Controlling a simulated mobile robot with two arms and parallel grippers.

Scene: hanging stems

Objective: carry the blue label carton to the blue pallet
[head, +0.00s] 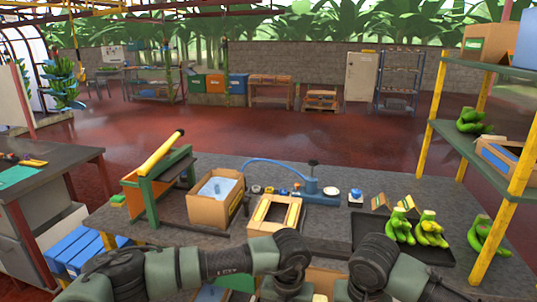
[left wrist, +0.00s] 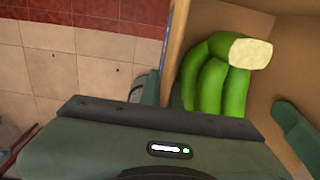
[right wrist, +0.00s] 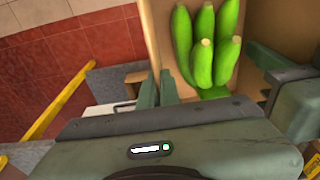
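An open cardboard carton (left wrist: 275,75) holding green bananas (left wrist: 218,85) shows close up in the left wrist view. The right wrist view also shows the carton (right wrist: 257,25) with its bananas (right wrist: 210,45). No blue label is visible on it. My left gripper (left wrist: 165,88) is shut on one carton wall. My right gripper (right wrist: 157,92) appears shut on the opposite wall. In the head view both wrists are at the bottom middle and hide the fingertips; some cardboard (head: 323,280) shows between them. A blue pallet (head: 88,248) lies low at the left, between the two tables.
The grey table (head: 325,228) in front bears a cardboard box, a green stand with a yellow bar, a wooden frame and a black tray of bananas. A yellow-post shelf (head: 437,100) stands at the right. A dark table (head: 50,195) stands at the left. Red floor is open beyond.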

